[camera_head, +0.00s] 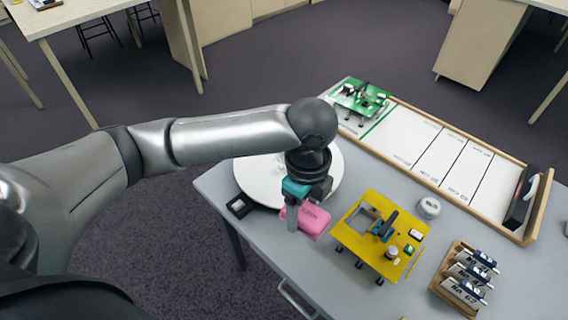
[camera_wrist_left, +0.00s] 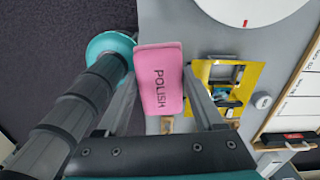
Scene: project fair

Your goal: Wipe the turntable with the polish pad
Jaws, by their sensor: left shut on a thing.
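The pink polish pad (camera_head: 314,219), marked POLISH, is held between the fingers of my left gripper (camera_head: 302,211). It fills the space between the fingers in the left wrist view (camera_wrist_left: 160,75). The turntable (camera_head: 258,182) is a round white disc on the grey table, behind the pad. My left arm and gripper hide part of it. In the left wrist view, the turntable (camera_wrist_left: 262,8) is cut off by the top edge and shows a red mark; the pad is apart from it in that picture. My right gripper is not in view.
A yellow board (camera_head: 352,238) on short legs stands right of the pad. A small round white item (camera_head: 429,207) and a wooden rack (camera_head: 441,290) lie farther right. A long tray (camera_head: 397,165) with a green board (camera_head: 362,98) runs along the back. A small black box (camera_head: 240,206) is near the left edge.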

